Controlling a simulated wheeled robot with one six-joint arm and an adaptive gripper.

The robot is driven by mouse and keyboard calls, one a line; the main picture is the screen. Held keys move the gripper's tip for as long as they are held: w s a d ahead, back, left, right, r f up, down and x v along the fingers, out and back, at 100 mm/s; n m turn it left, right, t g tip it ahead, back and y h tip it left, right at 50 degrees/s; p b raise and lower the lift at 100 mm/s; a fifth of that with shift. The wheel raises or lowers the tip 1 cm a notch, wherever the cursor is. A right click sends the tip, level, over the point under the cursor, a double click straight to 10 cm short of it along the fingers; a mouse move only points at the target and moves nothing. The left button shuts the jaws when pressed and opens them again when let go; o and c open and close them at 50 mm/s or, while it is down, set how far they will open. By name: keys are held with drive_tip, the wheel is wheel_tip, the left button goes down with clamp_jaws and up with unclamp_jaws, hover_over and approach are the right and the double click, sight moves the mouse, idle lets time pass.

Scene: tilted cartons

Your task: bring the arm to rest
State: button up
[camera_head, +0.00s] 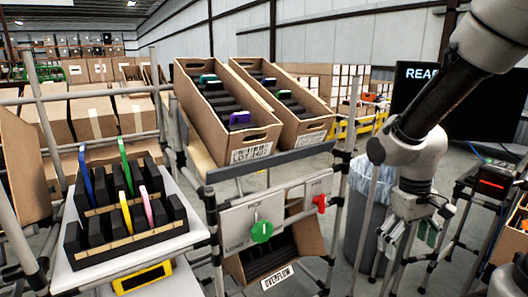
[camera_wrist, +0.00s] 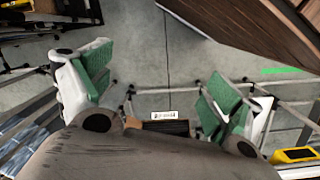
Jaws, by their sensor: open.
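My arm (camera_head: 415,125) comes in at the upper right of the head view and bends down to my gripper (camera_head: 408,232). The gripper hangs at the right, in front of a grey bin, and points downward. In the wrist view my gripper (camera_wrist: 155,85) has its two green-padded fingers wide apart.
Two tilted cartons (camera_head: 260,146) (camera_head: 312,127) stand on a rack at the centre. A black slotted holder (camera_head: 120,235) with several coloured pieces sits at left. The lined bin (camera_head: 372,185) is beside my gripper.

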drive_tip(key=s+d+r+m+t, duration=0.1)
drive_tip(key=s+r+t, duration=0.1)
drive_tip(key=r, duration=0.5)
drive_tip(key=s+d+r+m+t, duration=0.1)
drive_tip(key=s+d+r+t, duration=0.1)
drive_tip(key=s+r, duration=0.3)
wheel_tip(320, 180, up, 4)
drive_tip(key=shift+d+f+t+y, duration=0.25)
drive_tip(key=shift+t+y, duration=0.15)
drive_tip(key=shift+t, duration=0.3)
drive_tip(key=shift+s, duration=0.1)
